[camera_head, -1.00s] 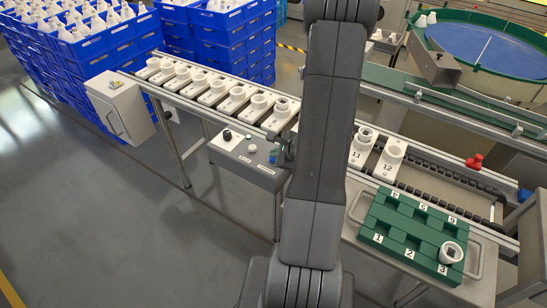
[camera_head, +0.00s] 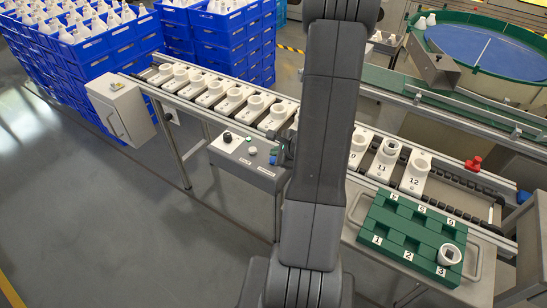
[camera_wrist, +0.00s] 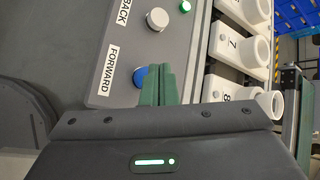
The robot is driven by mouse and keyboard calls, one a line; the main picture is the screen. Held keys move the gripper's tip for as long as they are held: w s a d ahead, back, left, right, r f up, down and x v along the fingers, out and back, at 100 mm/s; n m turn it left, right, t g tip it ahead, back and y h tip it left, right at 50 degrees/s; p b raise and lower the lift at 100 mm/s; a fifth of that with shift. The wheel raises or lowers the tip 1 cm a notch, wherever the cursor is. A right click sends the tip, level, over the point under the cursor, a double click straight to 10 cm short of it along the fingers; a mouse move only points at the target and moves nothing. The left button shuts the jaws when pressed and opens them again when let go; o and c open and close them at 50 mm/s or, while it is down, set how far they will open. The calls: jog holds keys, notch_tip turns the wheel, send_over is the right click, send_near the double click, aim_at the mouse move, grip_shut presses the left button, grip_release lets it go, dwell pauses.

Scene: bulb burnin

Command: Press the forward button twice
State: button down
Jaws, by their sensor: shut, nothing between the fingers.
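The blue forward button (camera_wrist: 138,76) is on the grey control box (camera_wrist: 95,95) beside the "FORWARD" label (camera_wrist: 111,70). A white button (camera_wrist: 157,19) is beside the "BACK" label (camera_wrist: 122,12). My gripper (camera_wrist: 158,72) is shut and empty, its green fingertips together. They overlap the right side of the blue button in the wrist view; I cannot tell whether they touch it. In the head view, the control box (camera_head: 236,163) stands by the conveyor, and my arm hides most of the gripper.
White carriers (camera_head: 415,172) with numbers line the conveyor (camera_head: 455,207) behind the box. A green tray (camera_head: 398,222) with numbered places holds a white ring part (camera_head: 452,255) at place 3. Blue crates (camera_head: 232,50) are stacked behind. The floor at left is clear.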

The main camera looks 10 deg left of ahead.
jog(key=shift+r+p, duration=1.85)
jog(key=shift+r, duration=0.7)
jog(key=shift+f, duration=0.15)
jog(key=shift+f+b, duration=0.75)
jog(key=shift+f, duration=0.2)
jog(key=r+p, duration=0.1)
jog(key=p, duration=0.2)
jog(key=shift+r, duration=0.2)
notch_tip(320, 180, up, 4)
jog(key=p, duration=0.3)
jog(key=shift+r, duration=0.25)
jog(key=shift+f, duration=0.1)
